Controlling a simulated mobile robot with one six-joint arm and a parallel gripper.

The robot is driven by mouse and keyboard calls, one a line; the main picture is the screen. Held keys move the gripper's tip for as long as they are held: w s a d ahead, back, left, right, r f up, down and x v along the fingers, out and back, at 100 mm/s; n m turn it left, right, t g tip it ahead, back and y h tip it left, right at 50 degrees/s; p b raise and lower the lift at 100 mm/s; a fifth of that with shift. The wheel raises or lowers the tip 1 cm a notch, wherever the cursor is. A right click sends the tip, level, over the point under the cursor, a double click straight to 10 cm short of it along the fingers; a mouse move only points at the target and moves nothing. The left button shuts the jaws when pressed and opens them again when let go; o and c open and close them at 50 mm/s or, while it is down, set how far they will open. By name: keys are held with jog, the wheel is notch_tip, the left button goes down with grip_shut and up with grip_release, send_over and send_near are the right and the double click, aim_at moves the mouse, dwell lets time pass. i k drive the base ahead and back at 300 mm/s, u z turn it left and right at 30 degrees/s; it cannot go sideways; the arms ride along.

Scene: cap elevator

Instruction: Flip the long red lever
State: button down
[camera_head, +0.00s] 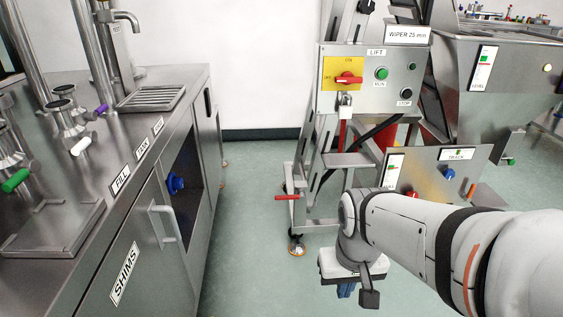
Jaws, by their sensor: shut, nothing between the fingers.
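A thin red lever (287,197) sticks out to the left, level, from the lower left of the steel lift frame. A red rotary handle (348,79) lies level on a yellow plate on the LIFT panel. Below it, a red upright strip (344,130) shows under a padlock; I cannot tell whether it is a lever. My gripper (346,291) points down at the bottom centre, below and right of the thin red lever, apart from it. Its blue fingers are shut and empty, and partly hidden by my own wrist.
The LIFT panel (391,80) carries a green RUN button and a black STOP button. A TRACK panel (437,170) with red and blue knobs stands close behind my arm. A steel counter (75,215) fills the left. The green floor (245,215) between is clear.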

aim_at(301, 196)
jog(key=u, duration=0.05)
jog(key=i, duration=1)
jog(key=z, duration=0.05)
